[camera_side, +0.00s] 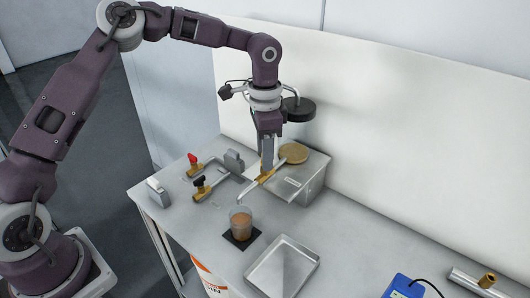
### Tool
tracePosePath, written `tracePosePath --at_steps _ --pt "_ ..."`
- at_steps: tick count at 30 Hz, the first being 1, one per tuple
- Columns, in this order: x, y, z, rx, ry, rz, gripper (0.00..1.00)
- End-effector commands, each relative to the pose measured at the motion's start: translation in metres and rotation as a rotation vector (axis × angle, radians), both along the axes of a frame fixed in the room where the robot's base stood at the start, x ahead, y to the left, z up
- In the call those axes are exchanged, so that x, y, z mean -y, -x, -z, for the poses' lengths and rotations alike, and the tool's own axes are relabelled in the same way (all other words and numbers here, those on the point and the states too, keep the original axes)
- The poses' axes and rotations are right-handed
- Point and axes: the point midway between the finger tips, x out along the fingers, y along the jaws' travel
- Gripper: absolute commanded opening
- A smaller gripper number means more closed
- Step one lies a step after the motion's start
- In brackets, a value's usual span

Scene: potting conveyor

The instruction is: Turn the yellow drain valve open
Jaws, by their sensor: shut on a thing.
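My gripper (267,170) points down at the left front side of a grey metal box. It is shut on a yellow piece that I take to be the drain valve (262,179). This sits on a thin pale pipe that slopes down to the left, its end above a clear cup (241,222). The fingers hide part of the valve, and I cannot tell how far it is turned. The cup holds brown-orange contents and stands on a dark square mat (242,241).
Brass fittings with a red handle (193,158) and a black handle (199,181) stand left of my gripper. The grey box (306,185) carries a round tan lid (293,153). A metal tray (266,270), a blue device (402,287) and a pipe with a brass fitting (487,280) lie to the right.

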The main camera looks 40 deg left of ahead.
Motion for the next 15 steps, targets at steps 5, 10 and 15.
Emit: tracePosePath --at_steps 5,10,15 --pt "-0.0002 -0.0001 -0.0007 0.002 -0.002 0.057 0.0" --pt "-0.0004 -0.0001 -0.0007 0.001 -0.003 0.17 0.0" --pt "-0.0004 0.0 -0.0009 0.001 -0.003 0.325 0.0"
